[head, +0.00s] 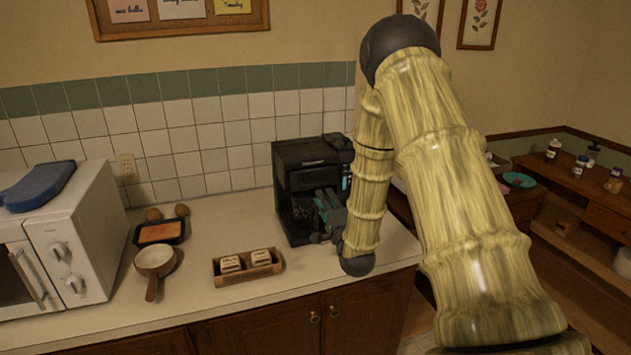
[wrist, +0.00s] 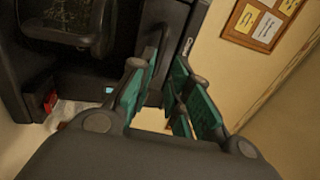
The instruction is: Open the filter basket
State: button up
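The black coffee maker (head: 298,160) stands on the counter against the tiled wall, and its dark body fills the upper left of the wrist view (wrist: 118,50). I cannot clearly pick out the filter basket; the front of the machine is dark and partly hidden by my gripper and arm. My gripper (head: 325,203) is at the front right of the machine. In the wrist view, my gripper (wrist: 171,62) has its teal-padded fingers apart, with a gap between them and nothing seen held. I cannot tell whether a fingertip touches the machine.
A wooden tray (head: 247,274) with two small items sits left of the machine. Farther left are a pan (head: 154,262), a dark dish (head: 160,232) and a white microwave (head: 75,235). The counter (head: 200,300) has free room along its front. A wooden shelf unit (head: 590,200) stands at right.

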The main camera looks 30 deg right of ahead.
aim_at(317, 184)
jog(key=p+x, duration=0.2)
jog(key=x, duration=0.4)
jog(key=shift+w+r, duration=0.15)
jog(key=shift+w, duration=0.1)
jog(key=shift+w+d+p, duration=0.2)
jog(key=shift+w+p, duration=0.2)
jog(key=shift+w, duration=0.25)
grip_shut()
